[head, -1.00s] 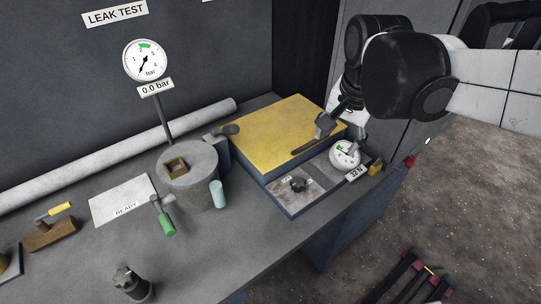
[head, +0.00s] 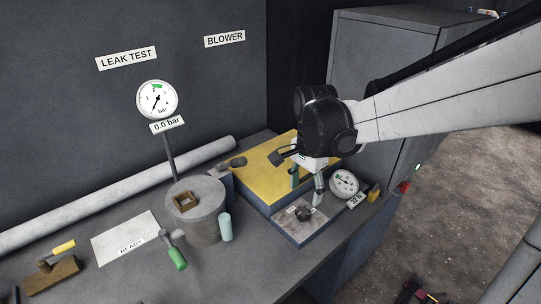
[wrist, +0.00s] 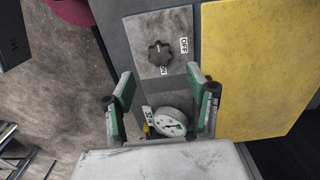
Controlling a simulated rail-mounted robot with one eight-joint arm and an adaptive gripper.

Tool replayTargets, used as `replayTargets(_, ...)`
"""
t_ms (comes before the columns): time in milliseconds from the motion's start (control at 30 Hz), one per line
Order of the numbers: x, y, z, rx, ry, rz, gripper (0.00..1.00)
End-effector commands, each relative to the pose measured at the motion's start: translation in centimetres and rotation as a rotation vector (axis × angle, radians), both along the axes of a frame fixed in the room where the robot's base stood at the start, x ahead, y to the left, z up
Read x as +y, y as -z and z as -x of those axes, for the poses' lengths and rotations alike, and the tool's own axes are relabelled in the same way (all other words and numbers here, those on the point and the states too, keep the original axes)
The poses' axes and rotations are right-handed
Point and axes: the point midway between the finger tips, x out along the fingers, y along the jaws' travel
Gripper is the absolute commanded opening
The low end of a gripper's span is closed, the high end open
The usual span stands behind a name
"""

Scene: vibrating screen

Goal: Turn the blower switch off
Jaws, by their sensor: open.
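The blower switch is a dark lobed knob (head: 303,213) on a grey plate at the bench's right end. In the wrist view the knob (wrist: 159,55) shows beyond my fingertips, with an OFF label (wrist: 183,46) at its right and what looks like an ON label (wrist: 163,70) just below it. Which label the knob points to is too small to tell. My gripper (head: 306,181) is open and empty, its two green-padded fingers apart. In the wrist view my gripper (wrist: 160,82) has the knob ahead, between the lines of its fingers, with no contact visible.
A yellow-topped box (head: 260,162) lies beside the switch plate. A round dial (head: 344,183) with a number tag stands close to my gripper. A grey cylinder (head: 204,230) and a green-handled tool (head: 177,257) are to the left. A grey cabinet (head: 385,50) stands behind.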

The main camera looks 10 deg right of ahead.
Motion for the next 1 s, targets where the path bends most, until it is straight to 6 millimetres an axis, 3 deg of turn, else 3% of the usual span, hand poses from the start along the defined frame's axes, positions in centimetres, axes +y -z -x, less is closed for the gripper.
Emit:
replayTargets(200,0.0,4.1,0.0,0.0,-0.001,0.0,0.52)
replayTargets(400,0.0,6.6,-0.1,-0.001,-0.001,0.0,0.52)
replayTargets(867,0.0,7.6,0.0,-0.001,-0.001,0.0,0.52)
replayTargets(1000,0.0,7.6,0.0,-0.001,-0.001,0.0,0.35)
